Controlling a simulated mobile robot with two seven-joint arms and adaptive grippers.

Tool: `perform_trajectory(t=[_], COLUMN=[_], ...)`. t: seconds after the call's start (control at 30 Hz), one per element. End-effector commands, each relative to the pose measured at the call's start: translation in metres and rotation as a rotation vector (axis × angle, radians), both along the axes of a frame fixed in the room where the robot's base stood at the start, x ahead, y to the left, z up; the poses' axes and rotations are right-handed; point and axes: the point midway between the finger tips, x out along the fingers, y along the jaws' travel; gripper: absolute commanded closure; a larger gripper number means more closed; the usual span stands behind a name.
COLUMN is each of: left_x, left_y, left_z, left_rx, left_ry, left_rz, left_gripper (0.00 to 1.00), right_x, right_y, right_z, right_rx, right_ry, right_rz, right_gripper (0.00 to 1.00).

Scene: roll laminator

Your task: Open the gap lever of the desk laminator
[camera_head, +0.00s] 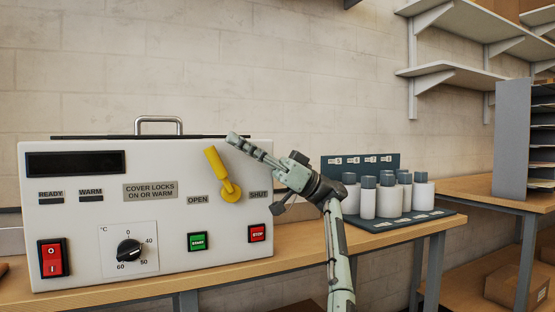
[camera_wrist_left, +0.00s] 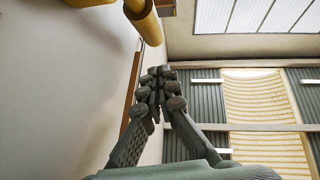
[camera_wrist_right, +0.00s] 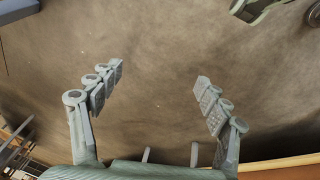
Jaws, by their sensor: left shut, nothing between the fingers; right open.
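The desk laminator (camera_head: 95,214) is a white box on the wooden bench. Its yellow gap lever (camera_head: 217,167) sits between the OPEN and SHUT labels, pivoting at a round yellow hub, and tilts up and a little left. The lever also shows at the top of the left wrist view (camera_wrist_left: 142,20). My left gripper (camera_head: 234,138) is shut and empty, its tips just right of and above the lever's upper end; whether they touch it I cannot tell. In the left wrist view the fingers (camera_wrist_left: 158,75) are together. My right gripper (camera_wrist_right: 158,80) is open and empty over the floor.
The panel has a red power switch (camera_head: 53,258), a temperature dial (camera_head: 129,251), a green START button (camera_head: 198,241) and a red STOP button (camera_head: 257,233). To the right stands a dark rack (camera_head: 400,222) with several white bottles. Wall shelves (camera_head: 450,72) hang at upper right.

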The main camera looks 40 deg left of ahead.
Motion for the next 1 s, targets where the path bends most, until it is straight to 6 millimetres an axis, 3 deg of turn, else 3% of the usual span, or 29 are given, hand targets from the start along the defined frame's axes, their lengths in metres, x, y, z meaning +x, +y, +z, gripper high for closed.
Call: perform_trajectory(t=[0.43, 1.0], left_x=[-0.023, -0.027], left_y=[0.011, 0.013], left_z=[0.001, -0.002], left_rx=[-0.049, -0.067], left_ry=[-0.115, -0.159], left_rz=[0.0, -0.001], left_gripper=[1.0, 1.0], right_x=[0.0, -0.002], right_y=[0.002, 0.003], right_z=[-0.031, -0.038], right_rx=[0.018, 0.023], right_ry=[0.014, 0.016], right_rz=[0.001, 0.001], right_gripper=[0.23, 0.23])
